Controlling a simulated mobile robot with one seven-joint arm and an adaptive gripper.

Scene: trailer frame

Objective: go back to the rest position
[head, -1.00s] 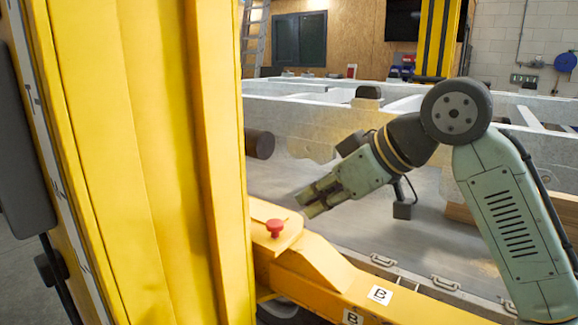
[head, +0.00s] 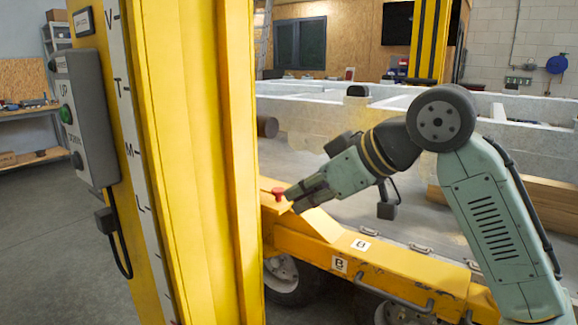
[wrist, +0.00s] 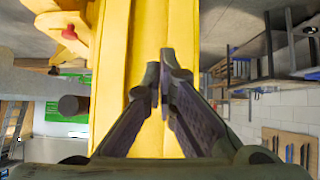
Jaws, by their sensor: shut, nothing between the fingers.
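My gripper (head: 291,203) is at the end of my green and grey arm, right of centre in the head view. Its fingers point left and slightly down, by the red knob on the yellow beam; whether they touch anything there I cannot tell. In the wrist view the fingertips (wrist: 163,70) are together with nothing held between them. Behind them is the yellow column.
A tall yellow column (head: 200,160) fills the left, with a grey control box (head: 85,125) on its side. A yellow wheeled beam (head: 400,275) with a red knob (head: 279,193) lies below my arm. The grey trailer frame (head: 310,120) stands behind. The floor at far left is clear.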

